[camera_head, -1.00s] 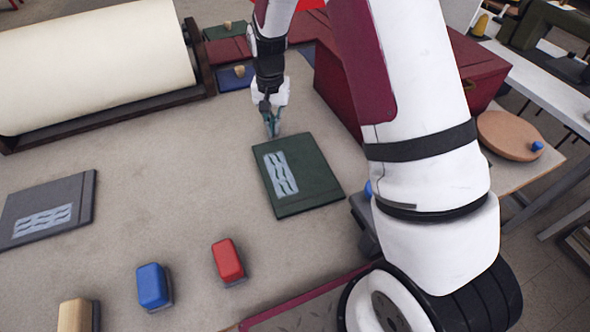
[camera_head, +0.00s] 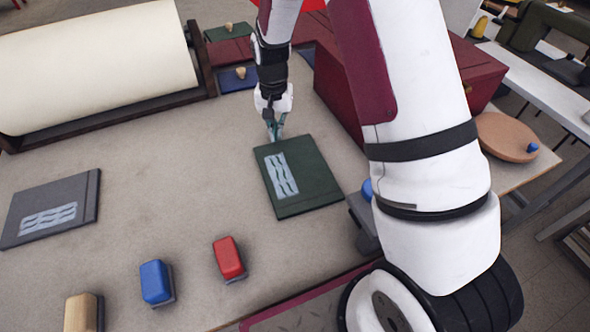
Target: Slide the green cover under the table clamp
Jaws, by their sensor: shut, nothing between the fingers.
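The green cover (camera_head: 318,175) lies flat on the table, with a pale patch of wavy stripes on its left half. My gripper (camera_head: 275,136) points down at the cover's far edge, with its fingers shut and empty. Whether the fingertips touch the cover I cannot tell. A dark grey block with a blue knob, which looks like the table clamp (camera_head: 361,222), stands to the right of the cover's near corner. It is partly hidden behind my arm, and its opening does not show. The cover lies apart from it in the picture.
A grey cover (camera_head: 50,208) lies at the left. Red (camera_head: 229,258), blue (camera_head: 156,282) and wooden (camera_head: 82,313) blocks stand along the near side. A large cream roll (camera_head: 95,65) fills the back left. A dark red box (camera_head: 345,95) stands behind the cover to the right.

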